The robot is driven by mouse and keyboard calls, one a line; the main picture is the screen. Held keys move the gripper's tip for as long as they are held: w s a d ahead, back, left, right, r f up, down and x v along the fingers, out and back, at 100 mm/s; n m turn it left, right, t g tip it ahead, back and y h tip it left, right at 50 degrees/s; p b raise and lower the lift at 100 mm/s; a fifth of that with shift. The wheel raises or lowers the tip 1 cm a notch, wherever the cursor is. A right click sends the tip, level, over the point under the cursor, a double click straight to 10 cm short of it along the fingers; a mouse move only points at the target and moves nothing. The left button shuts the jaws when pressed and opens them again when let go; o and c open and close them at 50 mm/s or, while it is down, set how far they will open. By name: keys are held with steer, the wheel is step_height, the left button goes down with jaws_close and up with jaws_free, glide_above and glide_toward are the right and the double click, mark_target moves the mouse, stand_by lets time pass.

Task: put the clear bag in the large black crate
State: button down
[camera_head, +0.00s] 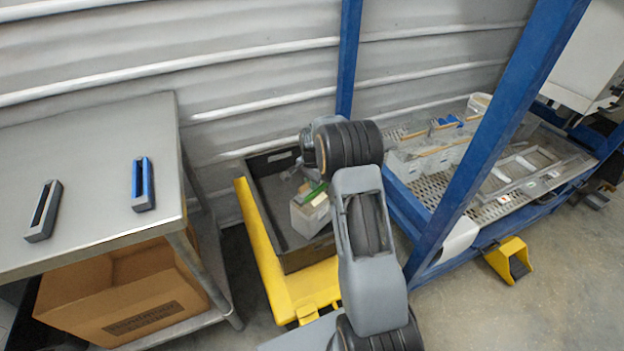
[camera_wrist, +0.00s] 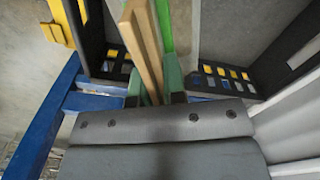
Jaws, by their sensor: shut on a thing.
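The large black crate (camera_head: 262,185) stands open-topped on a yellow pallet truck, left of my arm. My gripper (camera_head: 312,188) is over the crate, partly hidden by my own wrist. It is shut on a pale, box-shaped thing that I take for the clear bag (camera_head: 311,215), with a green piece at its top. The bag shows inside the crate's outline; I cannot tell whether it touches the crate floor. In the wrist view a tan edge of the held thing (camera_wrist: 146,45) lies between my fingers (camera_wrist: 153,82), beside green strips.
A steel table (camera_head: 90,130) at left carries a grey holder (camera_head: 43,212) and a blue holder (camera_head: 142,185). A cardboard box (camera_head: 125,295) sits beneath it. A blue-framed rack (camera_head: 465,150) with pale bins stands to the right. A yellow pedal (camera_head: 510,260) lies on the floor.

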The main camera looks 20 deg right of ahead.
steer(key=shift+f, duration=1.9)
steer(key=shift+f+b, duration=0.1)
steer(key=shift+b, duration=0.2)
steer(key=c, duration=1.2)
jaws_free()
steer(key=shift+f, duration=0.1)
step_height(320, 180, up, 12)
steer(key=shift+f+p, duration=0.2)
steer(key=shift+p, duration=0.6)
steer(key=s+a+r+n+t, duration=0.1)
steer(key=s+a+r+n, duration=0.3)
steer(key=s+r, duration=0.3)
steer(key=s+a+r+n+t, duration=0.1)
steer(key=s+a+r+n, duration=0.4)
steer(key=s, duration=0.5)
steer(key=s+n, duration=0.1)
steer(key=s, duration=0.2)
steer(key=s+a+f+n, duration=0.1)
steer(key=s, duration=0.2)
steer(key=s+a+n+t, duration=0.1)
steer(key=s+n, duration=0.1)
steer(key=s, duration=0.1)
steer(key=shift+s+f, duration=0.15)
steer(key=shift+s, duration=0.15)
